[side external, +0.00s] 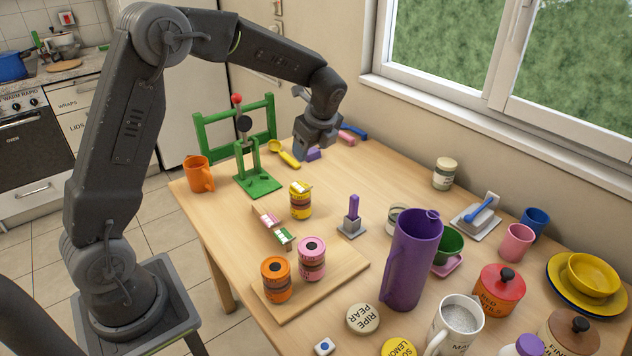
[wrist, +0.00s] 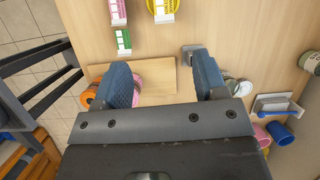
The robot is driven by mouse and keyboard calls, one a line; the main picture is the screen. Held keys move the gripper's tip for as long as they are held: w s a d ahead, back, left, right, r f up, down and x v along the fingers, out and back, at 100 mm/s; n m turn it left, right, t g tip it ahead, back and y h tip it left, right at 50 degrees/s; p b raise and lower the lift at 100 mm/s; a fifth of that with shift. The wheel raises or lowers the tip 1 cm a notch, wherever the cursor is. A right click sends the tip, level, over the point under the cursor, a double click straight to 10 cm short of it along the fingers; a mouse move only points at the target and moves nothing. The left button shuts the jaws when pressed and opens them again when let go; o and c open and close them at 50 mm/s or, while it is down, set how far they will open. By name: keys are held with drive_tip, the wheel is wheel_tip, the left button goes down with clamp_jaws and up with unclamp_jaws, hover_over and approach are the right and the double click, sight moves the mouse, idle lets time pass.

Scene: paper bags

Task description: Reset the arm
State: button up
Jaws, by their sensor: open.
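My gripper (wrist: 165,85) is open and empty; in the wrist view its two blue-grey fingers stand well apart above the table.
A green press (side external: 255,180) and orange mug (side external: 199,173) stand at the table's left. A yellow tin (side external: 300,203), orange tin (side external: 275,283) and pink tin (side external: 312,262) stand nearer. A tall purple pitcher (side external: 410,262) stands right of the board. Cups and jars crowd the right.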

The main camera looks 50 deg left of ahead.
drive_tip(key=s+d+r+n+t+h, duration=0.1)
drive_tip(key=s+d+r+n, duration=0.3)
drive_tip(key=s+r, duration=0.15)
drive_tip(key=s+d+r+n+t+h, duration=0.1)
drive_tip(key=s+d+r+n+t, duration=0.1)
drive_tip(key=s+d+r+n, duration=0.4)
drive_tip(key=s+d+n+t+h, duration=0.1)
drive_tip(key=s+d+n, duration=0.1)
drive_tip(key=s, duration=0.5)
drive_tip(key=s+d+f+n+t+h, duration=0.1)
drive_tip(key=s+n, duration=0.4)
drive_tip(key=s, duration=0.2)
drive_tip(key=shift+s+d+f, duration=0.2)
drive_tip(key=shift+s+d, duration=0.15)
drive_tip(key=shift+d, duration=0.05)
drive_tip(key=shift+c, duration=0.2)
